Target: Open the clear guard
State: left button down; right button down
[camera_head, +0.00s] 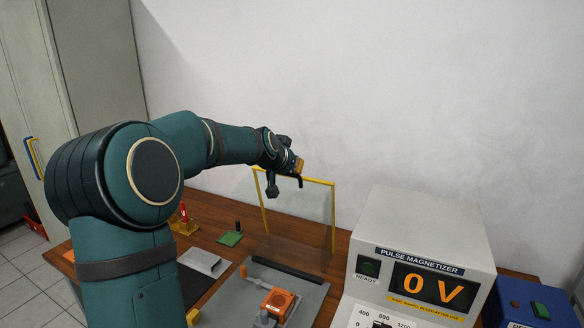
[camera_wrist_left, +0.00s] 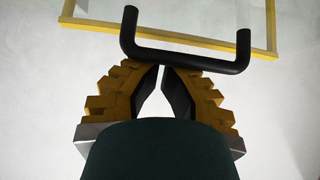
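The clear guard (camera_head: 300,208) is a see-through panel with a yellow frame. It stands roughly upright at the back of the bench, behind the grey plate. In the left wrist view its yellow frame (camera_wrist_left: 255,48) crosses the top, with a black U-shaped handle (camera_wrist_left: 190,60) on it. My left gripper (camera_head: 297,168) is at the guard's top edge. In the wrist view its fingertips (camera_wrist_left: 161,68) almost meet just below the handle bar, with nothing seen between them. I cannot tell whether they touch the bar. My right gripper is out of view.
An orange fixture (camera_head: 279,302) sits on the grey plate (camera_head: 232,303). The pulse magnetizer (camera_head: 425,240), reading 0 V, stands right of the guard, with a blue box (camera_head: 530,305) beyond it. A green pad (camera_head: 230,239) and a red-handled clamp (camera_head: 183,220) lie left. A plain wall is behind.

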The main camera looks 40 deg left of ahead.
pick_arm(q)
jog(key=v, duration=1.2)
